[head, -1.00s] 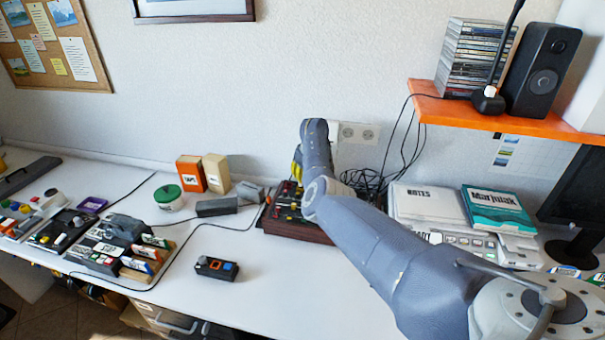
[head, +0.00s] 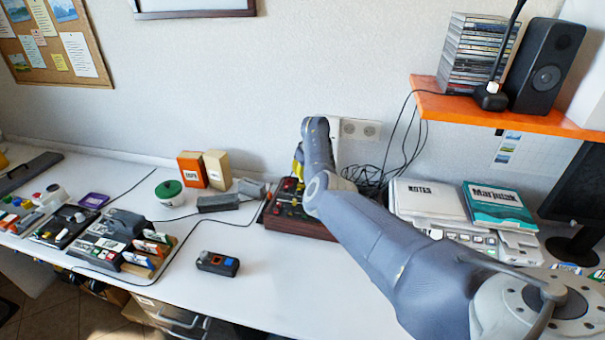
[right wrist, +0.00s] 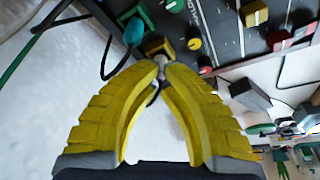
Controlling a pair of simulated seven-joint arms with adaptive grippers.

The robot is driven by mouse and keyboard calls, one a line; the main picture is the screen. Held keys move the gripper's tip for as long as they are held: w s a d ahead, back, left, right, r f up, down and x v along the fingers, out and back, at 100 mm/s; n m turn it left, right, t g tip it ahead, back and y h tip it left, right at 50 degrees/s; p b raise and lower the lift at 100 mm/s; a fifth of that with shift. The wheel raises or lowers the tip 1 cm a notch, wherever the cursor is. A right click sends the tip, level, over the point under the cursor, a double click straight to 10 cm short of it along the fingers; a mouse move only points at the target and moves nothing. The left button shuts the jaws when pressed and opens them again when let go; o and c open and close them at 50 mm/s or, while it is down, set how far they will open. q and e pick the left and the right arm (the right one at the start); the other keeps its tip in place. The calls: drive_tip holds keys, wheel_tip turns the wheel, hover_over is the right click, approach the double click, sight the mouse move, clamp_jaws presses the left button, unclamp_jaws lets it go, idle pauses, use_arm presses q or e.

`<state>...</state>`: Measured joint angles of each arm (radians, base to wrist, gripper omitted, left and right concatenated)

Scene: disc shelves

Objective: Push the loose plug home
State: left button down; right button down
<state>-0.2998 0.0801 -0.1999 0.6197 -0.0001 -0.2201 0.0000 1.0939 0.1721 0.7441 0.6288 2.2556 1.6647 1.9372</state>
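My right gripper (right wrist: 162,66) has yellow fingers whose tips come together at a small grey plug (right wrist: 159,57) in the right wrist view. The plug is mostly hidden between the tips, in front of a yellow-edged socket (right wrist: 157,43). A short dark cable hangs between the fingers. How deep the plug sits cannot be seen. The dark device with knobs (head: 296,222) stands on the table in the head view. My right arm hides part of it and most of the gripper. A teal plug (right wrist: 133,32) with a dark cable sits left of the fingertips. My left gripper is out of view.
Tangled cables (head: 367,178) lie behind the device. Grey blocks (head: 218,203) stand to its left, and a white box marked NOTES (head: 430,202) is to its right. A small dark box (head: 218,264) lies in front. The white table (head: 285,285) is clear near the front.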

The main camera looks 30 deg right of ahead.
drive_tip(key=shift+f, duration=0.35)
drive_tip(key=shift+r, duration=0.15)
idle(0.4)
